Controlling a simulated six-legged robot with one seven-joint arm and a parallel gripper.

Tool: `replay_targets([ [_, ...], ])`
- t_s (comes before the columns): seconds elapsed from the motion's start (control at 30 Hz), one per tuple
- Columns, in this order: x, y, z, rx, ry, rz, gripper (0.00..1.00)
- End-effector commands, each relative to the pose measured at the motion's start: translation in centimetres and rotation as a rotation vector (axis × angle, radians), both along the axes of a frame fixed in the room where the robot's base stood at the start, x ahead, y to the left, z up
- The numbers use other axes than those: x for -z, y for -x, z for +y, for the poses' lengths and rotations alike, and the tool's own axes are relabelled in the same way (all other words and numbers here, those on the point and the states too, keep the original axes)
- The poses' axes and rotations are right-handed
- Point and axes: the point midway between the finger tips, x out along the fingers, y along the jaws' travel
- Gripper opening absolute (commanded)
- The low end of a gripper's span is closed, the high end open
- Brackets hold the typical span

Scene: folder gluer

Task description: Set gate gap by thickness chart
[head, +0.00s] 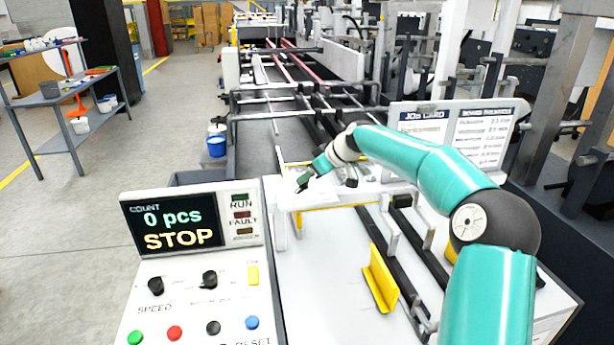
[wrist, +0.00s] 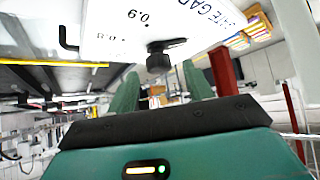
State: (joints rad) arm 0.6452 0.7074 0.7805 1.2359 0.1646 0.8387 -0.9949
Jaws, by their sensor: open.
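The white gate gap plate (wrist: 120,22) fills the top of the wrist view, upside down, with marks 0.9 and 0.8 legible. A black knob (wrist: 158,62) sticks out from it. My gripper (wrist: 160,78) is open; its two green fingers point at the knob, which shows in the gap just past the tips. I cannot tell whether they touch. In the head view my gripper (head: 303,184) is over the machine's white feed end, and the knob cannot be made out there. The chart headed Board Thickness (head: 482,138) stands at right beside the Job Card (head: 422,123); its values are blurred.
The control panel (head: 195,285) at front left has a screen reading 0 pcs and STOP, with knobs and coloured buttons. A yellow angled guide (head: 379,279) stands on the white feed table (head: 325,285).

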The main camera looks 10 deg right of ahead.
Motion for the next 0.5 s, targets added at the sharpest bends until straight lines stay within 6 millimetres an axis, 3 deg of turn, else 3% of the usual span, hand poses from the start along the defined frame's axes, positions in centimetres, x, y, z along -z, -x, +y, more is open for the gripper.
replay_targets([
  [0.13, 0.97, -0.78, 0.73, -0.001, 0.001, 0.001, 0.51],
  [0.43, 1.13, -1.0, 0.82, 0.0, 0.001, -0.001, 0.51],
  [0.5, 1.12, -1.0, 0.81, 0.0, 0.001, -0.001, 0.39],
])
